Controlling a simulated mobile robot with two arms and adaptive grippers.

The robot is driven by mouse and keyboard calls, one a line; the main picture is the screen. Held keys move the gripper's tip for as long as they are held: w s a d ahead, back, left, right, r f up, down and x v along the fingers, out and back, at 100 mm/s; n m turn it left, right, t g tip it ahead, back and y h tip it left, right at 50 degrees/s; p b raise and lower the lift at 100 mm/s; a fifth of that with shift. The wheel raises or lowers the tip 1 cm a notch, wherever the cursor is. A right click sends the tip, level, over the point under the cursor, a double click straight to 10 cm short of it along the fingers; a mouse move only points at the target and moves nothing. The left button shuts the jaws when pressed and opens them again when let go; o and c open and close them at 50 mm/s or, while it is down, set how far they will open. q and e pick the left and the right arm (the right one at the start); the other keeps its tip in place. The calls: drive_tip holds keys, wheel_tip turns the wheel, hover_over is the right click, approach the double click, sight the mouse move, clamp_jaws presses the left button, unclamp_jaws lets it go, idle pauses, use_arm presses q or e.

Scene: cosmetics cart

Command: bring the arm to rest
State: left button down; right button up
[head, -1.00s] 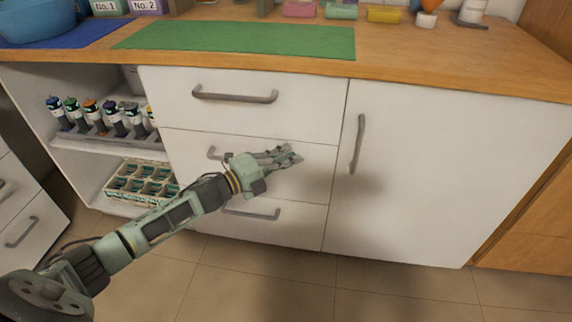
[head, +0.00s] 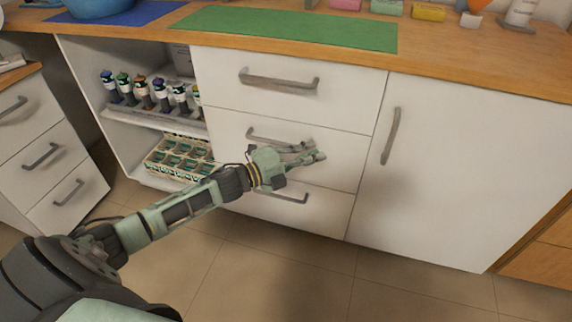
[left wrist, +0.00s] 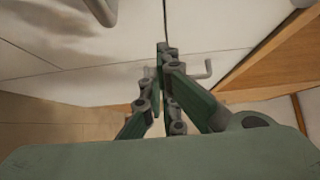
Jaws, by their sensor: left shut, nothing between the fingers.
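My left arm comes in from the lower left in the head view. Its left gripper (head: 318,154) is in front of the white drawers, over the middle drawer (head: 350,170). The gripper is shut and empty. In the left wrist view the fingers (left wrist: 163,52) meet at their tips, with white cabinet fronts behind them. Whether the gripper touches the drawer cannot be told for sure. My right gripper is not in view.
A wooden counter (head: 450,72) with a green mat (head: 290,28) and a blue mat (head: 140,14) runs above the drawers. An open shelf (head: 150,118) holds bottles and a divided crate (head: 180,158). A white door (head: 450,170) is at right. Floor (head: 290,270) in front is clear.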

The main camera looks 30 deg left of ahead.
use_arm(q)
drive_tip(key=v, duration=0.7)
drive_tip(key=shift+f+p, duration=0.25)
drive_tip(key=shift+p, duration=0.2)
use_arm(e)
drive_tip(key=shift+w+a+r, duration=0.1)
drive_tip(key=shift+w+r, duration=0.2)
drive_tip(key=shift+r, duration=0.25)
